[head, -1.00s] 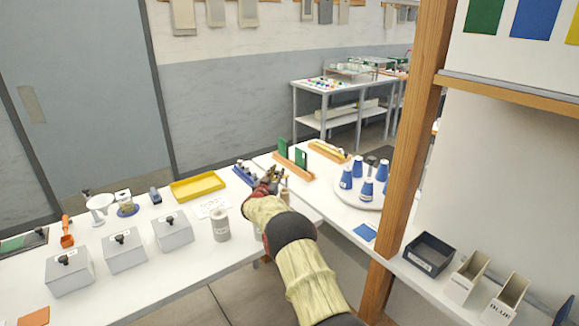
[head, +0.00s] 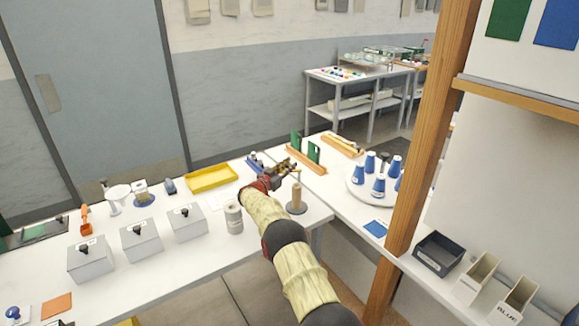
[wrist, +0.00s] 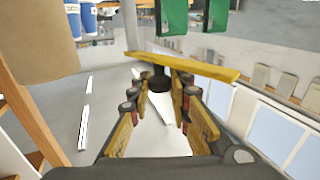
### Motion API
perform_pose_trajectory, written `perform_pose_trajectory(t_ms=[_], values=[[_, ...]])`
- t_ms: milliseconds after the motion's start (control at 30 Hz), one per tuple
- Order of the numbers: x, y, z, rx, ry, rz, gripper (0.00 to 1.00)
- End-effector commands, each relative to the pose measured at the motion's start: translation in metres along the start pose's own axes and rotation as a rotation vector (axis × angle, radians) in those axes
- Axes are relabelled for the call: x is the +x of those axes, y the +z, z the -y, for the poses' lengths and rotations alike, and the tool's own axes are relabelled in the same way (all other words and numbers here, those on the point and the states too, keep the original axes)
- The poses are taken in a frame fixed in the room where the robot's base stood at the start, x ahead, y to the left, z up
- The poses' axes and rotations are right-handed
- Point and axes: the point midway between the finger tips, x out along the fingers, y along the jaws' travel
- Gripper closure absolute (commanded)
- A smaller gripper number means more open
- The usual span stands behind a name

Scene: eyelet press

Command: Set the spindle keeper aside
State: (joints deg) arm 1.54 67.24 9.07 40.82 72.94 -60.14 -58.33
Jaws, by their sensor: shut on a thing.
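The spindle keeper looks like a yellow bar (wrist: 205,67) with a black knob (wrist: 158,80) in the wrist view. My gripper (wrist: 162,84) is shut on the knob, with the bar just beyond the fingertips. In the head view my gripper (head: 288,168) is above the table, and the keeper is too small to make out clearly. An upright wooden spindle (head: 297,196) on a round base stands below and to the right of my gripper. A tan wooden surface, possibly the spindle, is close at the wrist view's upper left.
An orange rack with green boards (head: 314,152) stands behind my gripper. Blue cones (head: 379,184) stand on a round tray to the right. A grey cylinder (head: 234,218) and a yellow tray (head: 212,178) are to the left. A wooden post (head: 427,130) rises at right.

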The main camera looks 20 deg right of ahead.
Motion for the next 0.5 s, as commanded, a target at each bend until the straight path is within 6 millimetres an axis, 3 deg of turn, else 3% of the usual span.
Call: perform_pose_trajectory(t_ms=[267, 300, 500], values=[[0.0001, -0.0016, 0.0004, 0.001, -0.001, -0.002, 1.0], [0.0001, -0.0016, 0.0004, 0.001, -0.001, -0.002, 0.8], [0.0002, -0.0011, 0.0002, 0.001, -0.001, -0.001, 0.68]])
